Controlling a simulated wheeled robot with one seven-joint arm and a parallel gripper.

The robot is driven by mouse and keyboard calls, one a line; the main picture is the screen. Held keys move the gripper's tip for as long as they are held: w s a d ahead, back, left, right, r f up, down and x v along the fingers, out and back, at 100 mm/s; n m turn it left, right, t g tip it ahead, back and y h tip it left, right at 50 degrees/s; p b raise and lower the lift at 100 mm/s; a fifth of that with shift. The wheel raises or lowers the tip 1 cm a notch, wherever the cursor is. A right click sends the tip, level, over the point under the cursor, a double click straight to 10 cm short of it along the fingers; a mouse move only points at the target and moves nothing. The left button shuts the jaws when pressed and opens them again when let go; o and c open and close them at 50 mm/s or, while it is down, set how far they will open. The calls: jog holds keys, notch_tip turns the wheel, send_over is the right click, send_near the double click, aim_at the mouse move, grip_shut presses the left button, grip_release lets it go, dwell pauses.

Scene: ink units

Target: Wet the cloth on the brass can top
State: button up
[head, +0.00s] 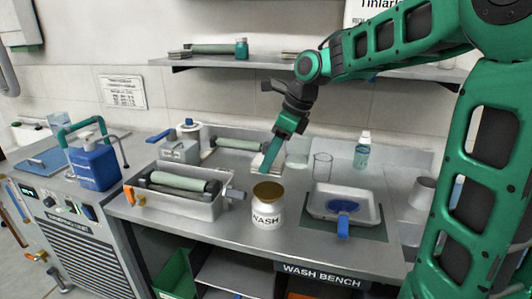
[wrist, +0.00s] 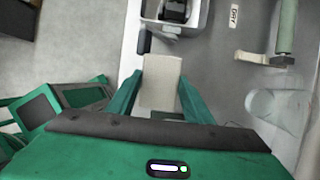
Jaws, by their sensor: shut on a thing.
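The can (head: 266,215) marked WASH stands upright near the front of the bench, with a round brass top (head: 268,190). My gripper (head: 266,162) is above and behind the can, pointing down. It is shut on a pale folded cloth (head: 257,164), which shows between the two green fingers in the wrist view (wrist: 162,82). The cloth hangs apart from the brass top, a little above and behind it. I cannot make out the can in the wrist view. Whether the cloth is wet does not show.
A metal tray with a green roller (head: 178,181) stands left of the can. A white tray (head: 318,210) with a blue-handled tool lies right. A clear beaker (head: 322,166) and a teal bottle (head: 362,152) stand behind. A shelf (head: 225,61) runs along the wall.

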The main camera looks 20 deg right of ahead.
send_over(266, 189)
jog(key=s+d, duration=0.1)
jog(key=shift+f, duration=2.9)
jog(key=shift+f, duration=1.05)
jog(key=shift+r, duration=3.5)
